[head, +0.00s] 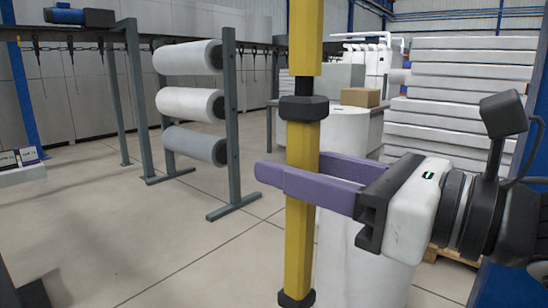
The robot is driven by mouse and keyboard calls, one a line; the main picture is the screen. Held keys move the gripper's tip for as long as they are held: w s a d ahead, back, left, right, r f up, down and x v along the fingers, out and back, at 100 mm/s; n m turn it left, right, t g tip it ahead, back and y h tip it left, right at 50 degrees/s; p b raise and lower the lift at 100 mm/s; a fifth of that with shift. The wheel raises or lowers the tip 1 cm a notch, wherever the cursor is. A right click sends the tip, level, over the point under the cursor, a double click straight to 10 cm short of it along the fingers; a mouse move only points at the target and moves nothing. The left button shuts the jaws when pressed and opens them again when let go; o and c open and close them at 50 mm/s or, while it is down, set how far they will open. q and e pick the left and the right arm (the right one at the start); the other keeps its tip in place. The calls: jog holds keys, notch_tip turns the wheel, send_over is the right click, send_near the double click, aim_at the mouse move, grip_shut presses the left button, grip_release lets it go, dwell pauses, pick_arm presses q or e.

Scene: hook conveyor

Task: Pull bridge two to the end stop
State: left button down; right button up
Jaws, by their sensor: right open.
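A yellow upright bar (299,233) with black collars stands or hangs close in front of me, cut off at the top of the picture. I cannot read any label that ties it to bridge two. My right gripper (284,172) comes in from the right with purple fingers level with the bar, below its middle collar. The near finger crosses in front of the bar and the far finger passes behind it; the jaws are open around it. Contact is not clear. No end stop can be made out. My left gripper is out of view.
A rack of wrapped rolls (190,105) stands left of the bar. An overhead rail with hooks and a blue motor (78,17) runs at the back left. A white roll (350,268) and stacked white slabs (460,88) stand behind my gripper.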

jog(key=shift+x, duration=1.75)
grip_shut()
